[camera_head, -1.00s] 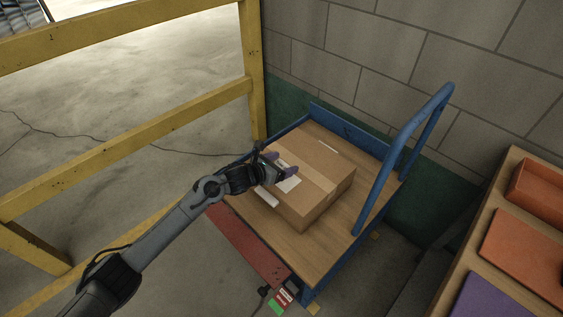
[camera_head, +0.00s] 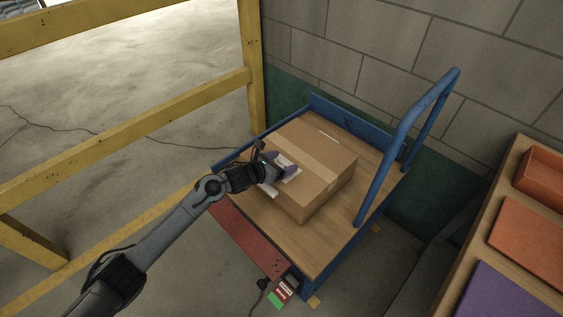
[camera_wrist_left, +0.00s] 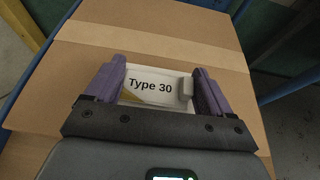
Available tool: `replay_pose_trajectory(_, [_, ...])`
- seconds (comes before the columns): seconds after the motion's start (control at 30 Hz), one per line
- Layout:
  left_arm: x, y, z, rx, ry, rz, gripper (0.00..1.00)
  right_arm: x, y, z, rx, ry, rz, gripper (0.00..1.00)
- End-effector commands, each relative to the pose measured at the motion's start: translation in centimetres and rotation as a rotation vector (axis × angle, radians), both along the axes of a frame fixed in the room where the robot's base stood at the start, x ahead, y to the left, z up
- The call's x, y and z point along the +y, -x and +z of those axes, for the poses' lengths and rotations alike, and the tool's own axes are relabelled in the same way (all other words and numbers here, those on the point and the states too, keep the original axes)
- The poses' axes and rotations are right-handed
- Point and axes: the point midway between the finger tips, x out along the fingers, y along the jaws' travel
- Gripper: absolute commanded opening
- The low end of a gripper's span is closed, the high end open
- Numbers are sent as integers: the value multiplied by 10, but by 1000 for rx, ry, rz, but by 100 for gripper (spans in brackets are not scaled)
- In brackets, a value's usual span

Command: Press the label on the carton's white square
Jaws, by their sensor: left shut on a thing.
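The brown carton (camera_head: 325,163) lies flat on the trolley, with a strip of tape across its top. A white patch (camera_head: 291,177) shows on its top beside my left gripper (camera_head: 282,163). In the left wrist view, the white label (camera_wrist_left: 152,87) reads "Type 30" and has a small grey block at its right end. It lies between the purple fingers of my left gripper (camera_wrist_left: 160,88), which is shut on it. The label is over the carton top (camera_wrist_left: 185,25) and hides most of the white square. I cannot tell whether it touches the carton. My right gripper is not in view.
The blue trolley has a wooden deck (camera_head: 310,250) and a tall handle (camera_head: 408,125) right of the carton. A yellow railing (camera_head: 120,120) stands at left, and a block wall (camera_head: 400,60) is behind.

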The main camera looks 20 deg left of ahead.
Motion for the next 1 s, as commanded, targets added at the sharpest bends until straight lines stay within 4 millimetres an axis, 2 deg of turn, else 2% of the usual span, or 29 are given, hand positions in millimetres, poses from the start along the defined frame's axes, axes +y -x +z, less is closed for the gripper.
replay_pose_trajectory(1.0, [1,0,-7,-1,-1,1,54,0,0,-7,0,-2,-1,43])
